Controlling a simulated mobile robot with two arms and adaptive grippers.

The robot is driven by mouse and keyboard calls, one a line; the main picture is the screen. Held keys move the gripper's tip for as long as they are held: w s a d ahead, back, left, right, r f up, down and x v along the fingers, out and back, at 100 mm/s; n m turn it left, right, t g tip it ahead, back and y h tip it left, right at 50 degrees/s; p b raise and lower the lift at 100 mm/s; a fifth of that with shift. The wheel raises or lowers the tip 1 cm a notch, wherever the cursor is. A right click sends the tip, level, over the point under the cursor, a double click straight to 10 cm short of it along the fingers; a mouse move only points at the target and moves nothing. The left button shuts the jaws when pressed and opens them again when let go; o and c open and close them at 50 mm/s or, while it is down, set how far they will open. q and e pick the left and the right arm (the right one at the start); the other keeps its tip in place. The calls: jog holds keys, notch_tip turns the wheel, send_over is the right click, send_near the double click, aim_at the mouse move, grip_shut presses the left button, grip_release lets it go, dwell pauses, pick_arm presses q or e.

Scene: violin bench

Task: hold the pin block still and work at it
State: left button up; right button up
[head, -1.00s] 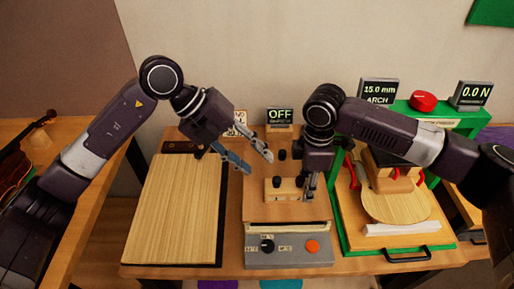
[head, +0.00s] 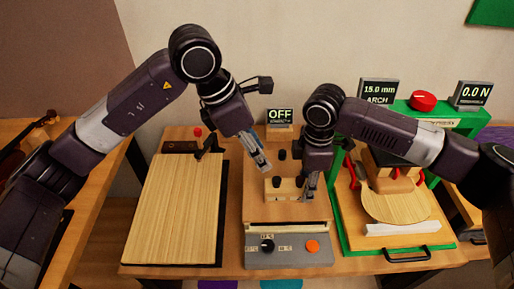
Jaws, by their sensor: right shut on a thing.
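The pin block (head: 288,195) is a small light-wood block on the brown board above the grey control box. A dark pin (head: 277,182) stands at its left part. My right gripper (head: 308,194) points down at the block's right end and is shut on it. My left gripper (head: 262,166) is above and to the left of the block, pointing down and to the right, apart from it. Its fingers look close together, and whether they are fully shut is hard to tell. Another dark knob (head: 282,154) stands behind the block.
The grey control box (head: 289,258) with a black knob and an orange button (head: 312,246) is in front. An OFF display (head: 280,116) stands behind. A pale wooden panel (head: 180,205) lies at left. A green press frame (head: 345,225) with red clamps is at right.

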aim_at(276, 179)
pick_arm(q)
jog(key=x, duration=1.1)
jog(key=shift+d+f, duration=0.1)
jog(key=shift+d, duration=0.05)
jog(key=shift+c, duration=0.4)
grip_shut()
